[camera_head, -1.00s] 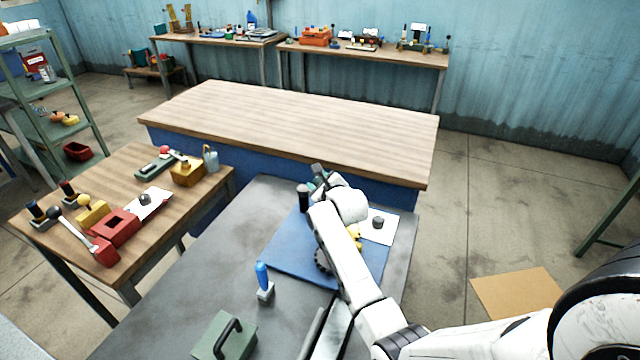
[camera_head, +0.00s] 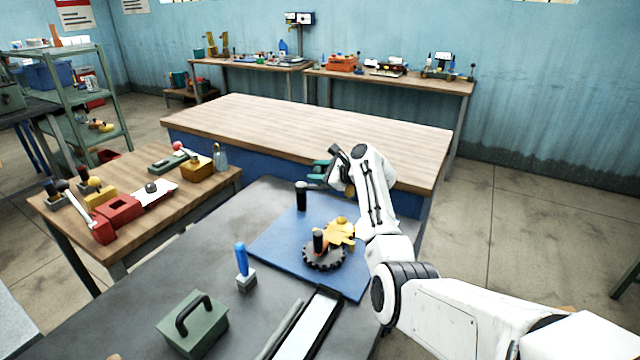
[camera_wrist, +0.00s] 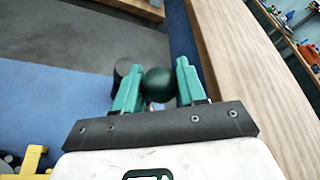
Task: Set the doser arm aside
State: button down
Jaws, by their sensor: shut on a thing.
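My gripper (camera_head: 319,172) is over the far edge of the blue mat (camera_head: 280,243), near the wooden counter. In the wrist view, the teal fingers of my gripper (camera_wrist: 160,66) are shut on a dark round knob (camera_wrist: 158,85). I take this knob to be the end of the doser arm; the rest of it is hidden. A black upright post (camera_head: 301,196) stands on the mat just below my gripper; a dark cylinder (camera_wrist: 122,73) shows beside the knob in the wrist view. A dark toothed wheel (camera_head: 323,258) and a yellow part (camera_head: 341,231) sit on the mat.
The long wooden counter (camera_head: 300,130) behind is bare. The left bench (camera_head: 140,225) holds red and yellow blocks. A blue-handled tool (camera_head: 242,262) and a green handled box (camera_head: 193,324) stand on the grey table (camera_head: 190,262), with clear surface around them.

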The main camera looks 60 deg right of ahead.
jog(key=shift+w+d+r+n+y+b, duration=0.1)
jog(key=shift+w+d+n+y+b, duration=0.1)
jog(key=shift+n+y+b, duration=0.25)
jog(key=shift+r, duration=0.15)
jog(key=c, duration=0.7)
grip_release()
jog(key=shift+s, duration=0.55)
jog(key=v, duration=0.9)
jog(key=shift+s, duration=0.3)
jog(key=shift+r, duration=0.15)
